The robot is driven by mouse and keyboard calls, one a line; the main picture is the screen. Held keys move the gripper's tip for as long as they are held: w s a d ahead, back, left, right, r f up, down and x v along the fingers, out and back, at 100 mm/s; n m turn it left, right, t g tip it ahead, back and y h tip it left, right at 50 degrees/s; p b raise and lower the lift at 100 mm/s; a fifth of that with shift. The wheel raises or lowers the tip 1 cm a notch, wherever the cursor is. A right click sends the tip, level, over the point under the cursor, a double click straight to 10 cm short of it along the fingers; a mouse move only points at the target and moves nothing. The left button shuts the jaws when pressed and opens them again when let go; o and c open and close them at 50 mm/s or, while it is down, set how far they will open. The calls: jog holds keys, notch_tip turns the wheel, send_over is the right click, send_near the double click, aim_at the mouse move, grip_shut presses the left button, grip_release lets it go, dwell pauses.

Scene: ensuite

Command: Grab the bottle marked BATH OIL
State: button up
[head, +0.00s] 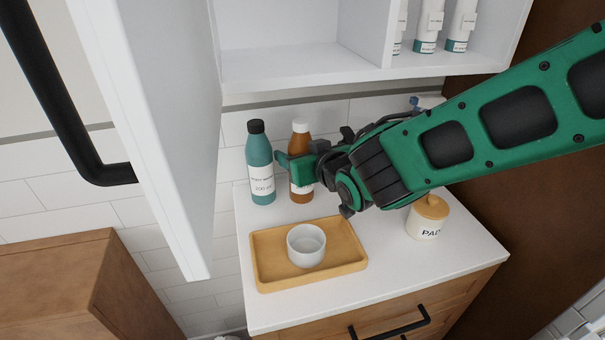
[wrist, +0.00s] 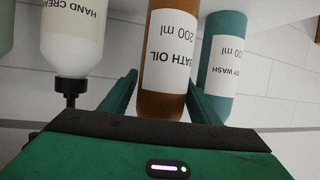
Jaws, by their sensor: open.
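The brown BATH OIL bottle (head: 301,143) with a white cap stands upright at the back of the white counter, partly hidden by my gripper (head: 297,168) in the head view. In the wrist view, which is upside down, its label reads BATH OIL, 200 ml (wrist: 168,50). My gripper (wrist: 164,86) is open, with one green finger on each side of the bottle. I cannot tell whether either finger touches it.
A teal body wash bottle (head: 260,165) stands close on the left. A HAND CREAM pump bottle (wrist: 72,40) stands on the other side. A wooden tray (head: 264,268) with a white cup (head: 306,246) and a lidded PADS jar (head: 428,217) are in front. A shelf (head: 300,70) overhangs.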

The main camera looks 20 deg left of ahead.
jog(key=shift+x, duration=0.8)
jog(key=c, duration=1)
jog(key=shift+c, duration=1)
jog(key=shift+r, duration=0.15)
